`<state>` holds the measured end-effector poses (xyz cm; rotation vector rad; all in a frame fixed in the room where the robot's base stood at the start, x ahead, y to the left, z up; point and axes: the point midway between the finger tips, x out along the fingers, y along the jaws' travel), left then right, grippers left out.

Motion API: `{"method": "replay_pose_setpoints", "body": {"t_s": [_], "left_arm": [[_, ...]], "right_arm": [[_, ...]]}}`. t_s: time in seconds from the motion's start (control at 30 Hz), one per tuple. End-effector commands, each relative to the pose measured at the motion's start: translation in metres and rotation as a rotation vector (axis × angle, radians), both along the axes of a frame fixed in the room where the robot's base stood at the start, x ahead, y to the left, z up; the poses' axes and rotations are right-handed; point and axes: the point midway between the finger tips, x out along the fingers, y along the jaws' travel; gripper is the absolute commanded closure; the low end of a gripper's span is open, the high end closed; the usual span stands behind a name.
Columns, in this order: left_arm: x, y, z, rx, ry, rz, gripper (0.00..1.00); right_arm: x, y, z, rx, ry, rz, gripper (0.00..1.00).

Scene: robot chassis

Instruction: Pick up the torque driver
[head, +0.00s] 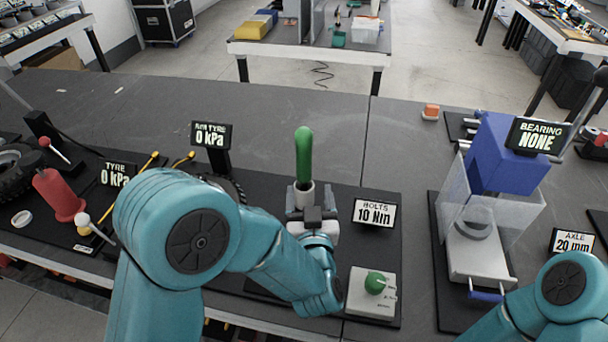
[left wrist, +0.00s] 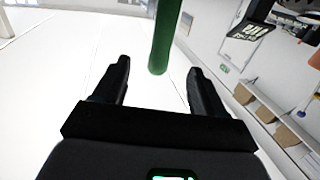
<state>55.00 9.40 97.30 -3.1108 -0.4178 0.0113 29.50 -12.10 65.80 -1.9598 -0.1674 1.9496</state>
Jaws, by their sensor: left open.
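The torque driver (head: 303,155) has a green handle and stands upright in a pale round holder (head: 304,197) on the black mat. My left gripper (head: 311,206) is open, on the near side of the holder and below the handle's top. In the left wrist view the green torque driver (left wrist: 165,36) shows ahead, between the lines of the two dark fingers of my left gripper (left wrist: 158,68). I cannot tell whether the fingers reach around it, and they are not closed on it. My right gripper is out of view; only part of its arm shows at the bottom right.
A "BOLTS 10 Nm" display (head: 376,212) stands right of the holder. A pale box with a green knob (head: 375,283) is nearer.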

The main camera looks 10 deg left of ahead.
Motion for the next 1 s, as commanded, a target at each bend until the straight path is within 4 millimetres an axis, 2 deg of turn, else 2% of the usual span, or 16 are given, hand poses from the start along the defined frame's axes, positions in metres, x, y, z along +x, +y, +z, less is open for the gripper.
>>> {"method": "replay_pose_setpoints", "body": {"t_s": [0.07,0.17,0.5,0.77,1.0], "left_arm": [[0.001,0.0,-0.001,-0.001,0.0,0.0,0.29],[0.013,0.004,0.001,-0.002,-0.001,0.001,0.29],[0.084,0.024,0.0,-0.001,-0.001,0.002,0.29],[0.108,0.032,-0.002,0.0,0.0,0.0,0.29],[0.145,0.044,-0.005,0.0,-0.001,0.0,0.29]], "right_arm": [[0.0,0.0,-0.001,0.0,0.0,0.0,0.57],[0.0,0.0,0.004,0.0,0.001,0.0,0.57],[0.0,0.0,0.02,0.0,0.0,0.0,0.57],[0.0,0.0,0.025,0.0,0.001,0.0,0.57],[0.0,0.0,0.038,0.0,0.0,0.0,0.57]]}}
